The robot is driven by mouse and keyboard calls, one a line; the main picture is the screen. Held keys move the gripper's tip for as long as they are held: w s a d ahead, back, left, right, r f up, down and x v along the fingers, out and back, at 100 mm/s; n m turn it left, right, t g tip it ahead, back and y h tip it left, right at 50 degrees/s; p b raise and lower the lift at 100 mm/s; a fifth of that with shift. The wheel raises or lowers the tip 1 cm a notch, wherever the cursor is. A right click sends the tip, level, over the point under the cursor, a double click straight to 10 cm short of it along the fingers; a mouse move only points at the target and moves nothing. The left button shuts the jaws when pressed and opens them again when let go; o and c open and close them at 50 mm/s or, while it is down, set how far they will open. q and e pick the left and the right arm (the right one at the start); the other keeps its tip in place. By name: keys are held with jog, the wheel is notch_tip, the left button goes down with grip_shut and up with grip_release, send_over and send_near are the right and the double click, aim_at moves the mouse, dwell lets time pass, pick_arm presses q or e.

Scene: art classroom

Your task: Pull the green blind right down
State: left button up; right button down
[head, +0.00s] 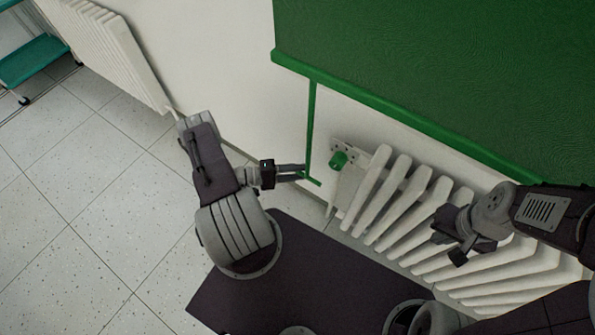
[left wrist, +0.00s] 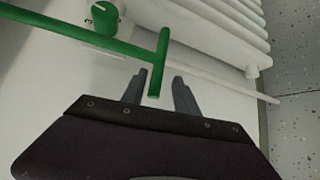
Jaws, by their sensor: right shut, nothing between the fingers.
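The green blind (head: 430,65) hangs over the wall at the upper right, ending in a green bottom bar (head: 400,112). A thin green pull rod (head: 311,125) runs down from the bar to a short crossbar handle (head: 316,181). My left gripper (head: 303,171) is at this handle. In the left wrist view the handle (left wrist: 161,55) lies between the fingers of my left gripper (left wrist: 160,84), with gaps on both sides; the fingers are open. My right gripper (head: 458,255) is shut and empty, over the radiator, away from the handle.
A white radiator (head: 405,200) stands below the blind, with a green valve knob (head: 338,160) close to the rod; the knob shows in the left wrist view (left wrist: 105,18). Another radiator (head: 105,45) and a teal trolley (head: 35,60) are at upper left. The tiled floor at left is clear.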

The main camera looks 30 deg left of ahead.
pick_arm(q)
jog(key=shift+r, duration=0.15)
jog(key=v, duration=0.9)
